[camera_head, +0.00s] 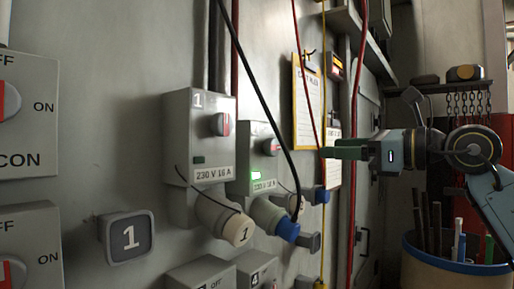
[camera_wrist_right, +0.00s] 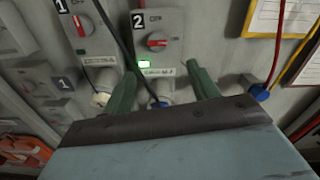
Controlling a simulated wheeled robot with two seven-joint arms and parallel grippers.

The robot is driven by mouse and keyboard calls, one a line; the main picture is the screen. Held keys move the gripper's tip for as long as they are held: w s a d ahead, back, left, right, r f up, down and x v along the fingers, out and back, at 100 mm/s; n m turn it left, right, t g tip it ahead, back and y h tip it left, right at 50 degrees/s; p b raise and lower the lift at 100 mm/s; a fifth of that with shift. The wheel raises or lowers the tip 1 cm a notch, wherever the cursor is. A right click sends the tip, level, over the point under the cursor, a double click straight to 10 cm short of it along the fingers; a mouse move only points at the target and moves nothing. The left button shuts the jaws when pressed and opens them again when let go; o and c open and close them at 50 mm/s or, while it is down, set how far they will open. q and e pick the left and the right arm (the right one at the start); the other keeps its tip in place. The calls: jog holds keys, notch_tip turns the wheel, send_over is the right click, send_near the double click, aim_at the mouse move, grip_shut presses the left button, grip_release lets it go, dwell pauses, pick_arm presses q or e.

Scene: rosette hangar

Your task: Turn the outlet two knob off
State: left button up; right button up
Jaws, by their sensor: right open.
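The outlet two box (camera_head: 252,135) is a grey wall unit marked 2 in the wrist view (camera_wrist_right: 181,24). Its red knob (camera_head: 269,147) is partly side-on in the head view; in the wrist view the knob (camera_wrist_right: 157,42) shows its red bar lying roughly across. A green lamp (camera_wrist_right: 145,64) glows below it, also in the head view (camera_head: 256,176). My right gripper (camera_head: 328,153) is open and empty, to the right of the box and apart from it. In the wrist view its green fingers (camera_wrist_right: 162,72) reach toward the box's lower part. My left gripper is out of view.
The outlet one box (camera_head: 196,145), with its own red knob (camera_head: 221,124), stands close at left. A black cable (camera_head: 262,95) hangs in front of outlet two. A blue plug (camera_head: 288,230) sits below it. Red cables and a yellow-framed sheet (camera_head: 308,100) are at right.

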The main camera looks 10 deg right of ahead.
aim_at(275, 147)
jog(key=p+x, duration=0.1)
jog(key=x, duration=0.2)
jog(key=p+x, duration=0.1)
jog(key=x, duration=0.3)
jog(key=p+x, duration=0.2)
jog(key=x, duration=0.1)
jog(key=shift+a+r, duration=0.2)
jog(key=shift+a, duration=0.25)
jog(key=shift+x, duration=0.85)
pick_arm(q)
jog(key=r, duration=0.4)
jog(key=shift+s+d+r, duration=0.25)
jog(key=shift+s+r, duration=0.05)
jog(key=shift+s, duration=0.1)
pick_arm(e)
jog(key=shift+f, duration=0.15)
jog(key=c, duration=1)
